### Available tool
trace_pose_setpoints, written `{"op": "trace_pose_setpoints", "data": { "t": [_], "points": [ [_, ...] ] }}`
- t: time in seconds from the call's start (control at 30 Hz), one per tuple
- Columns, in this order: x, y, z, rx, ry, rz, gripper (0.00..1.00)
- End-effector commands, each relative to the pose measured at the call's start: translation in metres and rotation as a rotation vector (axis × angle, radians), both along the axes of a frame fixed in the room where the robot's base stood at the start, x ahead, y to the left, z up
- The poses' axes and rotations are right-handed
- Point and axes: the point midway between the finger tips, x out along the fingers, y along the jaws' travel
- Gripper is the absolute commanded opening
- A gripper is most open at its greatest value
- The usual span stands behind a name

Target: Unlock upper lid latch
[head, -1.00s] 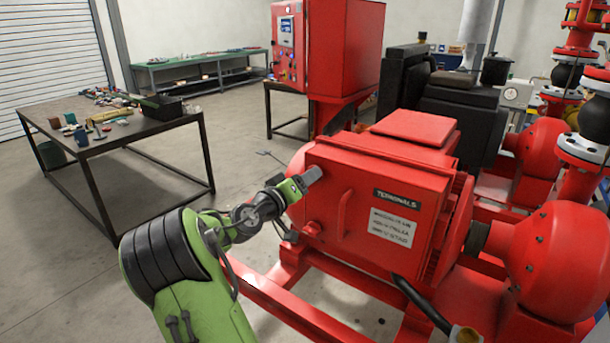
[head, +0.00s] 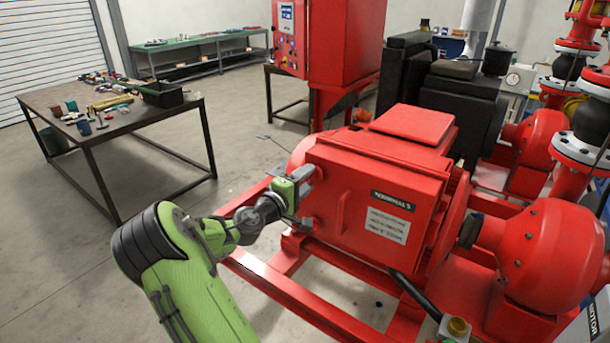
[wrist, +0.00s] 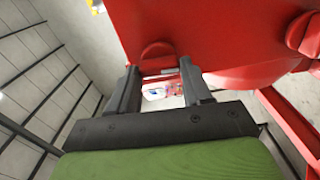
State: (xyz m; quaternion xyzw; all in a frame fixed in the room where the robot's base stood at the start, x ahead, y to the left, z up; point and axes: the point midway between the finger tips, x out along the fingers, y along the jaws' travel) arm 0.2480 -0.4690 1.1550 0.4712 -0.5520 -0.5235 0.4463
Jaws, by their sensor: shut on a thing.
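The red terminal box (head: 372,205) with a "TERMINALS" label stands at the centre of the head view. My gripper (head: 306,180) is at the upper left edge of its lid. In the wrist view my gripper (wrist: 160,72) has its two dark fingers on either side of a small red rounded latch (wrist: 157,52), shut on it. This upper latch is hidden by the gripper in the head view. A second red rounded latch (wrist: 304,35) shows at the right of the wrist view, apart from the fingers.
A red lid handle (head: 343,210) stands out right of my gripper. Red skid rails (head: 300,300) run below the box. A workbench (head: 120,125) with tools is at the left. The floor between bench and skid is mostly clear.

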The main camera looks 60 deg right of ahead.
Motion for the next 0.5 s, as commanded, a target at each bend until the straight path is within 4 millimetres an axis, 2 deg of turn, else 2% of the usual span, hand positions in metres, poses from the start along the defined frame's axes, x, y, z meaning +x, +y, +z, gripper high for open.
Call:
{"op": "trace_pose_setpoints", "data": {
  "t": [0.5],
  "points": [
    [0.0008, 0.0001, -0.0005, 0.01, 0.07, 0.003, 0.18]
  ]
}}
